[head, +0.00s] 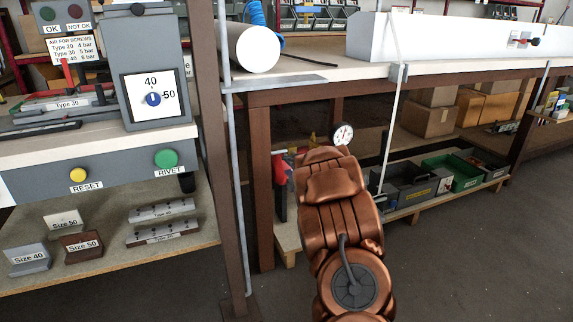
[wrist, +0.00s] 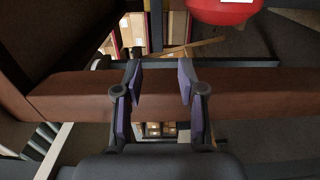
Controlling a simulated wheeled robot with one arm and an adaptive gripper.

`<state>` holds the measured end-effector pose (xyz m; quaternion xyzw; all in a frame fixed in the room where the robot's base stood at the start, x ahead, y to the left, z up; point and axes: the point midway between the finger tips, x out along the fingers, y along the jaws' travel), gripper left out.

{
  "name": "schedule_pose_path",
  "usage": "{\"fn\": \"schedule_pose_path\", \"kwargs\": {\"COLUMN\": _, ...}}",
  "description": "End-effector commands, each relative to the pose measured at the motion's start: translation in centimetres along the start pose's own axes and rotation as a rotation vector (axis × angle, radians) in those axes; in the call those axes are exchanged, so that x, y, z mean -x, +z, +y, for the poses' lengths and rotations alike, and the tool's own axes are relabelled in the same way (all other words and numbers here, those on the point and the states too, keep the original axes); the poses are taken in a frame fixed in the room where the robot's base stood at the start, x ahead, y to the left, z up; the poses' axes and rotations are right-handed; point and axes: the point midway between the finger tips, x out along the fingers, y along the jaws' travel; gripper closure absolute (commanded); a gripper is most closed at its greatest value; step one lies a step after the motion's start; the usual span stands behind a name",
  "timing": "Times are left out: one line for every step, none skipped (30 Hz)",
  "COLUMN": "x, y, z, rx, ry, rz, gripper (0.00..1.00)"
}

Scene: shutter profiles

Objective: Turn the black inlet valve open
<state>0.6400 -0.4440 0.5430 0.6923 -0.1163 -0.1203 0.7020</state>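I cannot make out the black inlet valve for certain in either view. In the head view, a round white pressure gauge (head: 343,133) and a red part (head: 280,168) show below the bench, by the brown leg, with my copper-coloured arm covering much of the space between them. My gripper (wrist: 160,82) shows in the wrist view, its two purple-padded fingers apart with nothing between them. The fingers are in front of a brown beam (wrist: 245,92). A red rounded object (wrist: 223,10) is at the top of the wrist view, beyond the fingers. The head view hides my gripper behind the arm.
The brown bench leg (head: 260,185) and a grey upright (head: 236,190) stand left of my arm. Grey and green bins (head: 452,172) sit on the low shelf to the right. Open floor (head: 470,260) lies at the lower right.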

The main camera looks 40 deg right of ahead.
Motion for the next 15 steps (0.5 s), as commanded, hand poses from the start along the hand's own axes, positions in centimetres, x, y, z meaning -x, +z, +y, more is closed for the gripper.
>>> {"fn": "schedule_pose_path", "kwargs": {"x": 0.7, "y": 0.0, "z": 0.2, "rx": 0.002, "ry": 0.001, "rz": 0.0, "gripper": 0.6}}
{"fn": "schedule_pose_path", "kwargs": {"x": 1.1, "y": 0.0, "z": 0.2, "rx": 0.003, "ry": 0.003, "rz": 0.0, "gripper": 0.6}}
{"fn": "schedule_pose_path", "kwargs": {"x": 1.7, "y": 0.1, "z": 0.2, "rx": 0.003, "ry": 0.003, "rz": 0.0, "gripper": 0.6}}
{"fn": "schedule_pose_path", "kwargs": {"x": 2.1, "y": 0.1, "z": 0.1, "rx": 0.002, "ry": 0.001, "rz": -0.001, "gripper": 0.6}}
{"fn": "schedule_pose_path", "kwargs": {"x": 2.5, "y": 0.1, "z": 0.0, "rx": 0.001, "ry": -0.001, "rz": -0.002, "gripper": 0.6}}
{"fn": "schedule_pose_path", "kwargs": {"x": 3.1, "y": 0.1, "z": 0.0, "rx": 0.001, "ry": -0.002, "rz": -0.002, "gripper": 0.6}}
{"fn": "schedule_pose_path", "kwargs": {"x": 3.4, "y": 0.1, "z": 0.0, "rx": 0.001, "ry": -0.001, "rz": -0.002, "gripper": 0.6}}
{"fn": "schedule_pose_path", "kwargs": {"x": 3.7, "y": 0.1, "z": 0.0, "rx": 0.001, "ry": 0.0, "rz": -0.001, "gripper": 0.6}}
{"fn": "schedule_pose_path", "kwargs": {"x": 4.2, "y": 0.1, "z": 0.1, "rx": 0.001, "ry": 0.001, "rz": 0.0, "gripper": 0.6}}
{"fn": "schedule_pose_path", "kwargs": {"x": 4.5, "y": 0.0, "z": 0.1, "rx": 0.001, "ry": 0.002, "rz": 0.001, "gripper": 0.6}}
{"fn": "schedule_pose_path", "kwargs": {"x": 4.8, "y": 0.0, "z": 0.1, "rx": 0.001, "ry": 0.001, "rz": 0.001, "gripper": 0.6}}
{"fn": "schedule_pose_path", "kwargs": {"x": 5.1, "y": 0.0, "z": 0.0, "rx": 0.001, "ry": 0.0, "rz": 0.001, "gripper": 0.6}}
{"fn": "schedule_pose_path", "kwargs": {"x": 5.3, "y": 0.0, "z": 0.0, "rx": 0.001, "ry": -0.001, "rz": 0.001, "gripper": 0.6}}
{"fn": "schedule_pose_path", "kwargs": {"x": 5.5, "y": 0.0, "z": 0.0, "rx": 0.001, "ry": -0.001, "rz": 0.0, "gripper": 0.6}}
{"fn": "schedule_pose_path", "kwargs": {"x": 5.7, "y": 0.0, "z": 0.0, "rx": 0.001, "ry": -0.001, "rz": 0.0, "gripper": 0.6}}
